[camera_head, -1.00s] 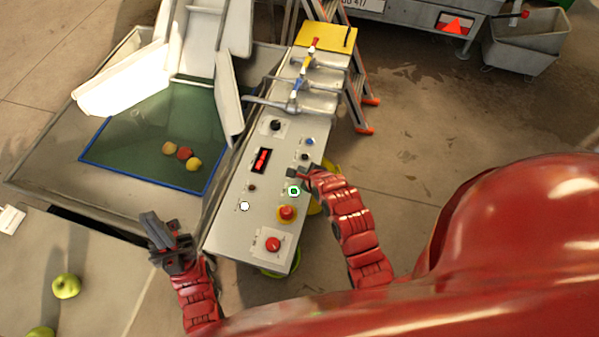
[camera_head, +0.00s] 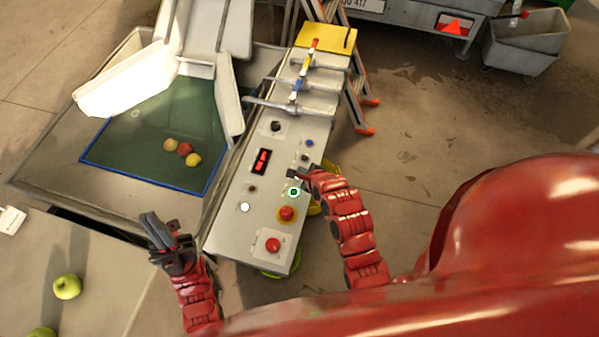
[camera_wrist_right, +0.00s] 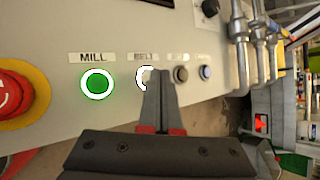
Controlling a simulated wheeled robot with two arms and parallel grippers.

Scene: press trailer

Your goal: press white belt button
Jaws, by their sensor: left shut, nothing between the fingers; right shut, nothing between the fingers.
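In the right wrist view, the white belt button (camera_wrist_right: 143,78) shows as a partial white ring under the BELT label (camera_wrist_right: 143,57). My right gripper (camera_wrist_right: 158,76) is shut and empty, its fingertips in front of this button and hiding much of it. I cannot tell whether they touch it. In the head view, my right gripper (camera_head: 290,173) is over the control panel (camera_head: 225,232), just above the green MILL button (camera_head: 293,192), and hides the belt button. My left gripper (camera_head: 152,228) is shut and empty, left of the panel's lower end.
The green button also shows in the wrist view (camera_wrist_right: 97,83). A red emergency knob (camera_head: 286,213), a red button (camera_head: 273,245) and another white button (camera_head: 245,207) lie lower on the panel. Levers (camera_head: 296,85) stand above. Several fruits (camera_head: 185,149) lie in the blue-edged basin (camera_head: 140,177).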

